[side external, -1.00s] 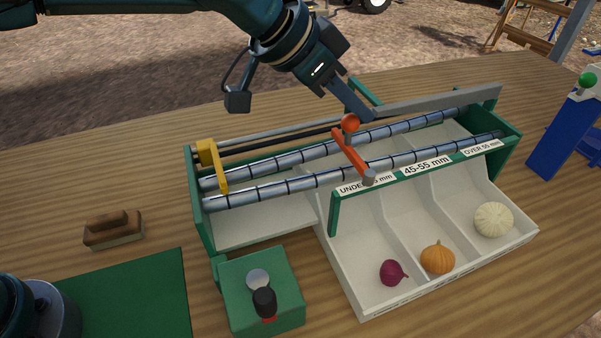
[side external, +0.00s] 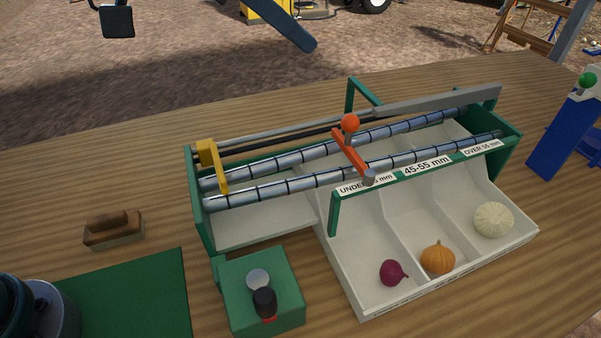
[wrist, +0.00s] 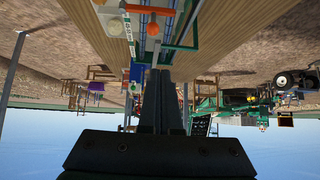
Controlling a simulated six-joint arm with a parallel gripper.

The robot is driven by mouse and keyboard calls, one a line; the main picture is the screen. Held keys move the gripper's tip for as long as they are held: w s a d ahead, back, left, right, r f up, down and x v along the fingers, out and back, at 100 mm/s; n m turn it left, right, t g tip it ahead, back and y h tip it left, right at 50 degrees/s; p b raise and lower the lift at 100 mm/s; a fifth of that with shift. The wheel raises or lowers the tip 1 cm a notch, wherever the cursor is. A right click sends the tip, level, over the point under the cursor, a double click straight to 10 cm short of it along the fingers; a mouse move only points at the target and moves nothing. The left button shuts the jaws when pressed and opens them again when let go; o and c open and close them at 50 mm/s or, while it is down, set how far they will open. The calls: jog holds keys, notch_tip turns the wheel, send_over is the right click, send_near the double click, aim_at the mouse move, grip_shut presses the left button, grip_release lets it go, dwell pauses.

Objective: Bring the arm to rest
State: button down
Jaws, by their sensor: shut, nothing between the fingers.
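My gripper (side external: 303,42) is at the top of the side external view, raised well above and behind the sorter, with most of the arm out of frame. In the wrist view its dark fingers (wrist: 157,85) are together with nothing between them. The sorter (side external: 205,220) has a green frame, steel rollers and an orange arm (side external: 350,152) with a ball knob (side external: 350,122).
A green control box (side external: 285,310) with a black knob stands in front of the sorter. A blue stand (side external: 560,135) is at the right. The air above the sorter is clear.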

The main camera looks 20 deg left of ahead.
jog(key=s+a+f+n+y, duration=0.2)
jog(key=s+a+n, duration=0.1)
jog(key=s+a, duration=0.4)
jog(key=s+a+f+n+y, duration=0.25)
jog(key=s+a, duration=0.25)
jog(key=a, duration=0.4)
jog(key=s+a+f+n+g+y, duration=0.1)
jog(key=s+a+f+n, duration=0.2)
jog(key=s+f, duration=0.4)
jog(key=shift+a+f, duration=0.2)
jog(key=shift+f, duration=0.15)
jog(key=shift+y, duration=0.25)
